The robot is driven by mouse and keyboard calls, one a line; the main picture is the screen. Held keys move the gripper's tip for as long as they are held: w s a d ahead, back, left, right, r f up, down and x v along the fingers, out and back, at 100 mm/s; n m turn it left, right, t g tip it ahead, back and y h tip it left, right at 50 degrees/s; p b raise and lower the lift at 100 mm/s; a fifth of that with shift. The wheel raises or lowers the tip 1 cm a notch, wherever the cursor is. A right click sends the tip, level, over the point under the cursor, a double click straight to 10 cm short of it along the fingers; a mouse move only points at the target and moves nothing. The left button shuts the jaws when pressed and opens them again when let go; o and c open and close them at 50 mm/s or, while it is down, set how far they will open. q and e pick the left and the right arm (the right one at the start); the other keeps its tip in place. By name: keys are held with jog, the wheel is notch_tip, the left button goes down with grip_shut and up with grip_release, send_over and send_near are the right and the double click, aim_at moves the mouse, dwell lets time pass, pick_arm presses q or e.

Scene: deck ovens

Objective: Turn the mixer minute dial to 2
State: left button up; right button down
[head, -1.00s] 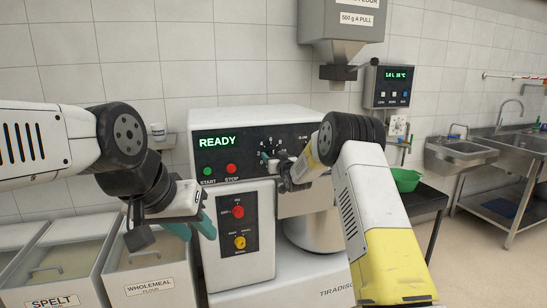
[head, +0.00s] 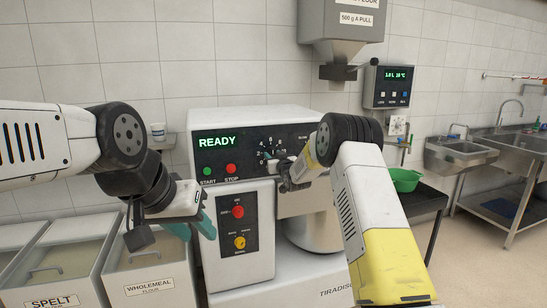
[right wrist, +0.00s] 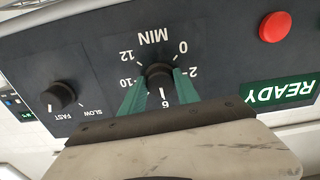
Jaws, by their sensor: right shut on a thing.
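The mixer minute dial is a black knob on the dark panel, in the right wrist view (right wrist: 159,74), under the upside-down MIN label with numbers around it. In the head view my right gripper (head: 271,157) is at the mixer panel (head: 240,160). My left gripper (head: 195,228) is open and empty, in front of the mixer's left side.
The READY display (head: 215,142), green START button (head: 207,171) and red STOP button (head: 231,168) are left of the dial. The slow/fast knob (right wrist: 61,95) is close by. A red knob (head: 238,211) and yellow knob (head: 240,242) sit lower. Flour bins (head: 150,262) stand at left.

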jog(key=n, duration=0.8)
jog(key=shift+n, duration=0.3)
jog(key=n, duration=0.4)
jog(key=shift+r+n, duration=0.1)
jog(key=shift+n, duration=2.2)
jog(key=shift+d, duration=0.1)
jog(key=c, duration=0.9)
grip_release()
